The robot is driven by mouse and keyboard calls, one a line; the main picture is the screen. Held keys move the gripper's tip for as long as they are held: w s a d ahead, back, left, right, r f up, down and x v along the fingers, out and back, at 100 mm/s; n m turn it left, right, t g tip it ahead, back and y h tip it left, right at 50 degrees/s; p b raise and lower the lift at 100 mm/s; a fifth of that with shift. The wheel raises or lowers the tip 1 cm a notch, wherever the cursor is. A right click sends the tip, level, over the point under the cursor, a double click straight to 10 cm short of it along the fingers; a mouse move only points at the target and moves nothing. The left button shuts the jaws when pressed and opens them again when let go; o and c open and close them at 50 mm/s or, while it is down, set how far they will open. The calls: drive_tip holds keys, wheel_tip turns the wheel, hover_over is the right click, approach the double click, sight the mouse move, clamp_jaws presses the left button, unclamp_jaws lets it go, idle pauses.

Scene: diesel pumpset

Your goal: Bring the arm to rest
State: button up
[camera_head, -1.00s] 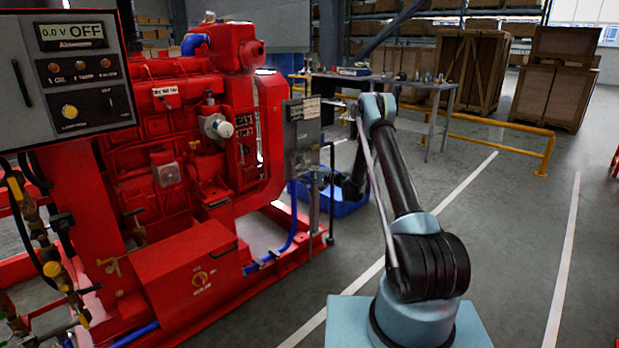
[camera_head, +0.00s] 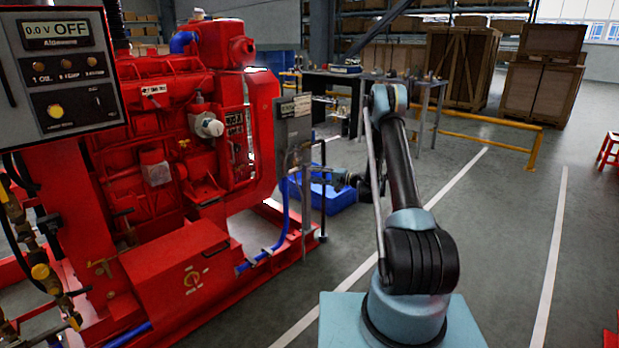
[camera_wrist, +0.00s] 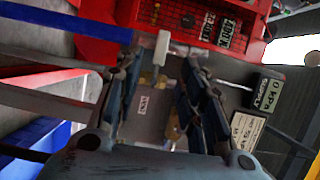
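My arm (camera_head: 402,190) reaches forward from its pale blue base and bends down at the elbow. My gripper (camera_head: 338,180) is small in the head view, in front of the blue bin and just right of the grey control box (camera_head: 294,128) on the red pumpset (camera_head: 170,130). In the wrist view my gripper (camera_wrist: 165,75) has its two dark fingers spread apart. Nothing is visibly held. A grey panel with labels and brass-coloured fittings (camera_wrist: 150,110) shows beyond and between the fingers. A dark "0 kPa" display (camera_wrist: 266,93) is right of them.
A blue bin (camera_head: 325,197) sits on the floor beside the pumpset. A workbench (camera_head: 385,80), a yellow rail (camera_head: 490,128) and wooden crates (camera_head: 540,85) stand behind. The floor right of my arm is open, with a red stool (camera_head: 608,150) at the right edge.

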drive_tip(key=shift+d+r, duration=0.1)
idle(0.3)
drive_tip(key=s+d+r+n+g+h, duration=0.1)
drive_tip(key=s+r+h, duration=0.1)
drive_tip(key=s+r, duration=0.35)
drive_tip(key=s+d+r+h, duration=0.1)
drive_tip(key=s+r+h, duration=0.15)
drive_tip(key=r, duration=0.55)
drive_tip(key=s+d+r+n+g+h, duration=0.15)
drive_tip(key=s+r, duration=0.25)
drive_tip(key=s, duration=0.4)
drive_tip(key=s+d+r+h, duration=0.2)
drive_tip(key=s+d+r, duration=0.1)
drive_tip(key=s, duration=0.6)
drive_tip(key=s+d+f+h, duration=0.3)
drive_tip(key=s+d, duration=0.2)
drive_tip(key=s, duration=0.6)
drive_tip(key=s+d+f+h, duration=0.2)
drive_tip(key=s+d, duration=0.4)
drive_tip(key=s, duration=0.6)
drive_tip(key=s+d+f+h, duration=0.3)
drive_tip(key=s+d, duration=0.3)
drive_tip(key=s, duration=0.6)
drive_tip(key=shift+s+f+n+g+h, duration=0.2)
drive_tip(key=shift+f+n+g+h, duration=0.1)
drive_tip(key=shift+n+g+h, duration=0.2)
drive_tip(key=shift+d, duration=0.1)
